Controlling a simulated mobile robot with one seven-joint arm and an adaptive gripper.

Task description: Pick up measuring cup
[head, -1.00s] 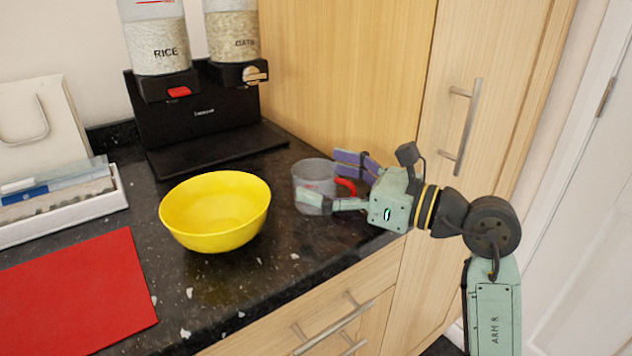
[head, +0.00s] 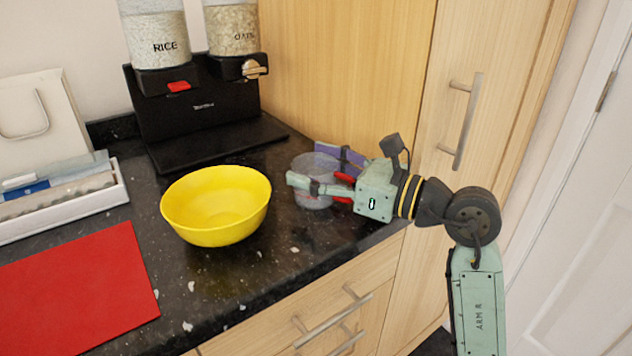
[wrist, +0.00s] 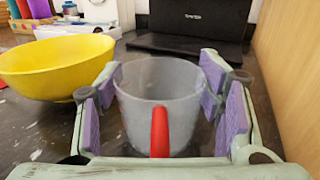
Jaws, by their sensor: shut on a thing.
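The measuring cup (head: 312,173) is clear with a red handle and stands upright on the dark counter, right of the yellow bowl. In the wrist view the cup (wrist: 165,92) sits between the two purple-padded fingers, its red handle (wrist: 160,130) pointing back toward my palm. My gripper (head: 326,172) reaches in from the right, with one finger on the near side of the cup and the other on the far side. It is shut on the cup. In the wrist view my gripper (wrist: 163,95) spans the cup's width. The near finger hides part of the cup in the head view.
The yellow bowl (head: 216,206) stands close left of my near fingertip. The black dispenser base (head: 200,120) is behind, and the wooden cabinet (head: 345,75) rises behind and to the right. A red mat (head: 75,290) and a white tray (head: 65,213) lie at the left.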

